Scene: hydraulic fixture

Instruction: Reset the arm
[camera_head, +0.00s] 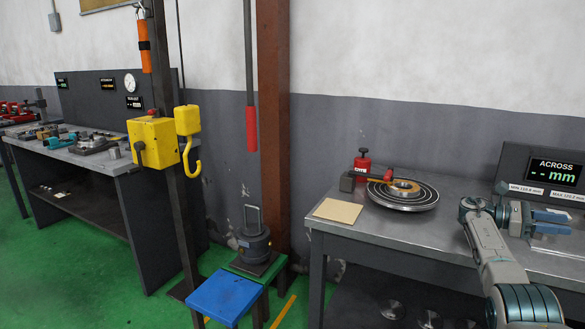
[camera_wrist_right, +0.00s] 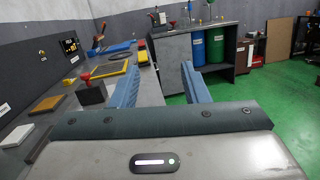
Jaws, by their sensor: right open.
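My right arm (camera_head: 492,250) enters the head view from the bottom right and bends over the right bench. My right gripper (camera_head: 550,217) is level above the right part of that bench and points to the right, in front of the display. In the right wrist view my right gripper (camera_wrist_right: 161,85) shows two blue fingers spread apart with nothing between them. My left arm and left gripper are not in view.
Green floor (camera_head: 70,275) is open at left.

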